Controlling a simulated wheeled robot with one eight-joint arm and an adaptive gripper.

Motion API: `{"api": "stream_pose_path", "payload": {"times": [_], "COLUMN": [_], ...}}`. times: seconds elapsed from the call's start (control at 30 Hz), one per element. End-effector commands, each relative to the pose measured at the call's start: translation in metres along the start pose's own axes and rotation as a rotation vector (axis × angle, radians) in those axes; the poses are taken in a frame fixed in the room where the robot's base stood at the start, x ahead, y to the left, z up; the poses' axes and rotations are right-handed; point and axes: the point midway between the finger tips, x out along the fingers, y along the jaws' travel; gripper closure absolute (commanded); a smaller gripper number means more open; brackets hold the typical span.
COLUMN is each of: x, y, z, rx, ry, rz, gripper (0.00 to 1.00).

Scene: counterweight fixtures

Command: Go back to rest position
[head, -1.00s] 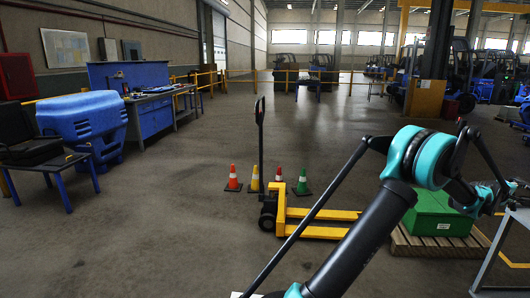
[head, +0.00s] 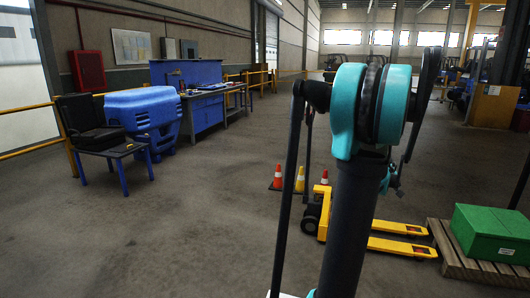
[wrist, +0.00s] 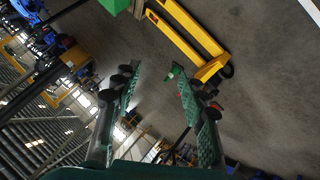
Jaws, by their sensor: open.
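My gripper (wrist: 155,85) shows in the wrist view with its two green-padded fingers spread wide apart and nothing between them. Beyond the fingers lie the open grey floor and, at the top, the yellow pallet jack. In the head view my dark and teal arm stands nearly upright right of the middle. The gripper itself is mostly hidden behind the arm there.
The yellow pallet jack (head: 395,244) and a green box (head: 490,234) on a wooden pallet (head: 446,252) are at right. Small cones (head: 278,177) stand beside the jack. The floor between is clear.

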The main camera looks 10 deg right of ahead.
Motion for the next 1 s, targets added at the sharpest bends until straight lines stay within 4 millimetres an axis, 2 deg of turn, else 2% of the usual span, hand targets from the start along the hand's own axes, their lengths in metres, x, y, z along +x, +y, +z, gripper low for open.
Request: {"api": "stream_pose_path", "payload": {"times": [0.03,0.17,0.2,0.27,0.4,0.47,0.6,0.7,0.8,0.9,1.0], "x": [-0.018,-0.063,-0.078,-0.1,-0.154,-0.177,-0.229,-0.259,-0.28,-0.292,-0.297], "y": [-0.035,-0.114,-0.137,-0.171,-0.246,-0.276,-0.335,-0.366,-0.385,-0.395,-0.399], "z": [-0.004,0.0,0.004,0.011,0.042,0.06,0.113,0.153,0.185,0.206,0.216], "rx": [0.0,0.015,0.017,0.019,0.017,0.013,-0.008,-0.026,-0.043,-0.054,-0.059], "ry": [0.008,0.007,0.003,-0.003,-0.028,-0.044,-0.091,-0.129,-0.161,-0.184,-0.195], "rz": [-0.046,-0.159,-0.193,-0.247,-0.369,-0.421,-0.537,-0.605,-0.653,-0.68,-0.692], "gripper": [0.57,0.57,0.57,0.57,0.57,0.57,0.57,0.57,0.57,0.57,0.57]}}
